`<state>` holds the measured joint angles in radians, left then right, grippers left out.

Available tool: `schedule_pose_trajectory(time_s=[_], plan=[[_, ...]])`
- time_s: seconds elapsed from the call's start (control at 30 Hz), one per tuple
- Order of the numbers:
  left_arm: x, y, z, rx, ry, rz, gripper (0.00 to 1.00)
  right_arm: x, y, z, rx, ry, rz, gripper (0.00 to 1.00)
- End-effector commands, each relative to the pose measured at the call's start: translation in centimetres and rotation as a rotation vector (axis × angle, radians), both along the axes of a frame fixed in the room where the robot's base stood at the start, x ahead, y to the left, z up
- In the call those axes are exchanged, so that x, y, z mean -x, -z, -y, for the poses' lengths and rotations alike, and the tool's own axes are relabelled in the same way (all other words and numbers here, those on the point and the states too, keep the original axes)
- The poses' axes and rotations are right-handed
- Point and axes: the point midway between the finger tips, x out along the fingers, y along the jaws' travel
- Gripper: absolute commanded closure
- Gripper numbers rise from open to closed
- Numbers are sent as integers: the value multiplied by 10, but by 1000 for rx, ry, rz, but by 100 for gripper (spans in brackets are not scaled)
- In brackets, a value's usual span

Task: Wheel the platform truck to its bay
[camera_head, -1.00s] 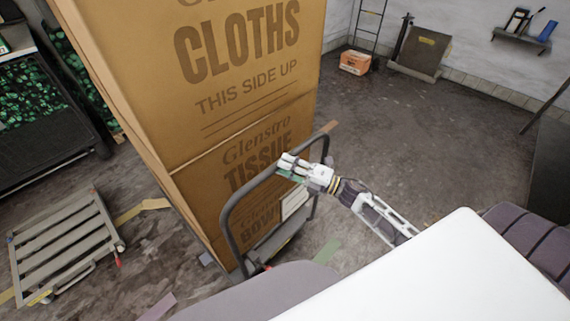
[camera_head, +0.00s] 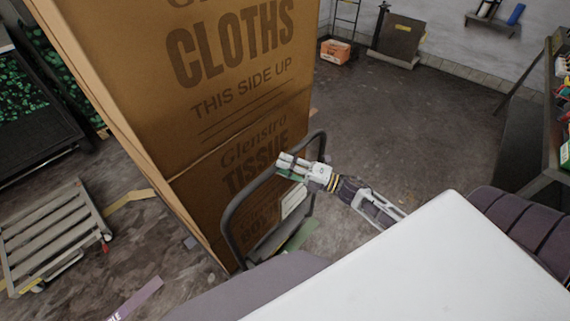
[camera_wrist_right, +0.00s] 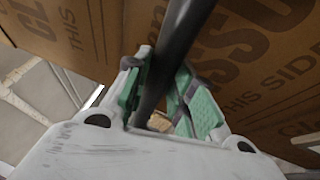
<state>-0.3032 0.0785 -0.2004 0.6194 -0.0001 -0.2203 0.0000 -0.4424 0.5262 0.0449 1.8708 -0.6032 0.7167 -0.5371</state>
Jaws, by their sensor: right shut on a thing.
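The platform truck has a dark tubular handle (camera_head: 234,212) and carries tall stacked cardboard boxes (camera_head: 225,95) printed "CLOTHS" and "TISSUE". My right gripper (camera_head: 291,167) is shut on the upper bar of this handle. In the right wrist view the dark bar (camera_wrist_right: 178,50) passes between the green-padded fingers of my right gripper (camera_wrist_right: 160,105), with the boxes behind it. The truck's deck is mostly hidden by the boxes and handle. My left gripper is not in view. I cannot tell which floor area is the bay.
A slatted grey platform cart (camera_head: 48,232) stands at the left. Tape strips lie on the floor, including a purple one (camera_head: 136,298). An orange crate (camera_head: 335,52) and a grey panel (camera_head: 399,40) are by the far wall. A stocked shelf (camera_head: 550,120) is at right. Open floor (camera_head: 420,120) lies between.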

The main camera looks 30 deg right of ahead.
Motion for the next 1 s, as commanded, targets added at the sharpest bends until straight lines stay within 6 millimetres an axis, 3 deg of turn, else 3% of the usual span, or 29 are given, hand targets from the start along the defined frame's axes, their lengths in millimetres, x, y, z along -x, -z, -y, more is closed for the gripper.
schedule_pose_trajectory(time_s=[0.03,0.43,0.47,0.6,1.0], plan=[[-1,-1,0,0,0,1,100,-5,-13,2,-7,6,20,100],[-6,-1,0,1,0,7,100,-5,-13,2,-8,7,19,100],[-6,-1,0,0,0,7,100,-5,-12,2,-8,7,19,73],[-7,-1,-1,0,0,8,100,-4,-11,2,-7,6,17,55],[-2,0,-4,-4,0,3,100,-1,-5,2,-4,4,8,54]])
